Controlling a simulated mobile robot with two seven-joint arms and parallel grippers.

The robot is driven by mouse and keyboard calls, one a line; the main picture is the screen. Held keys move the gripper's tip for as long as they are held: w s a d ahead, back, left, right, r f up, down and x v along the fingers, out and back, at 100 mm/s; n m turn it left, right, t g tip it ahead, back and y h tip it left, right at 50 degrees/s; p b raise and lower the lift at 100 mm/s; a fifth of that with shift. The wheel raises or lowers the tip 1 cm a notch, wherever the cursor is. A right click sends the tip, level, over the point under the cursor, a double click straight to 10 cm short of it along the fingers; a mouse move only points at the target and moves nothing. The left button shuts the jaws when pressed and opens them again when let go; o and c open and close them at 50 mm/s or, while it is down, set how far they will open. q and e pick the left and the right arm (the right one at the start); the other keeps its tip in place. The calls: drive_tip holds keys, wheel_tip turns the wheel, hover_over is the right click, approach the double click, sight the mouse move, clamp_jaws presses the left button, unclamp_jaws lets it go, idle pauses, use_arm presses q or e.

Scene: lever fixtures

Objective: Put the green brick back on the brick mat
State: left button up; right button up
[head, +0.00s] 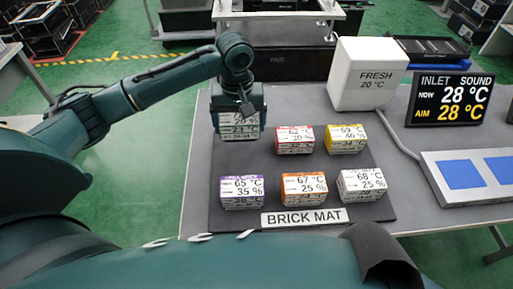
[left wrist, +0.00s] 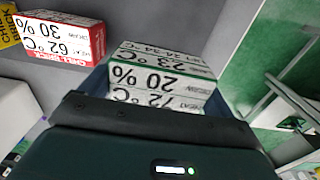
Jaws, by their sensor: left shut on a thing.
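My left gripper (head: 240,108) points down over the back left part of the dark grey brick mat (head: 267,180). It is shut on the green brick (head: 239,132), a white-labelled block with a green edge. The brick also shows in the left wrist view (left wrist: 162,78), between the fingers, with its "20 %" and "23 °C" print upside down. In the head view the brick is left of the red brick (head: 294,140) and behind the purple brick (head: 241,192). I cannot tell whether its underside touches the mat. My right gripper is not in view.
Yellow (head: 345,139), orange (head: 303,188) and white (head: 362,185) bricks also stand on the mat. A white "FRESH" box (head: 368,75), a black display (head: 449,100) and a panel with blue squares (head: 470,174) are to the right. The red brick shows close by in the wrist view.

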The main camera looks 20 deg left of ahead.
sight(239, 117)
use_arm(q)
wheel_tip(239, 117, down, 6)
drive_tip(key=shift+f, duration=0.25)
drive_tip(key=o, duration=0.9)
drive_tip(key=shift+f, duration=0.1)
drive_tip(key=shift+o, duration=0.2)
wheel_tip(239, 117, up, 12)
drive_tip(key=shift+r, duration=0.15)
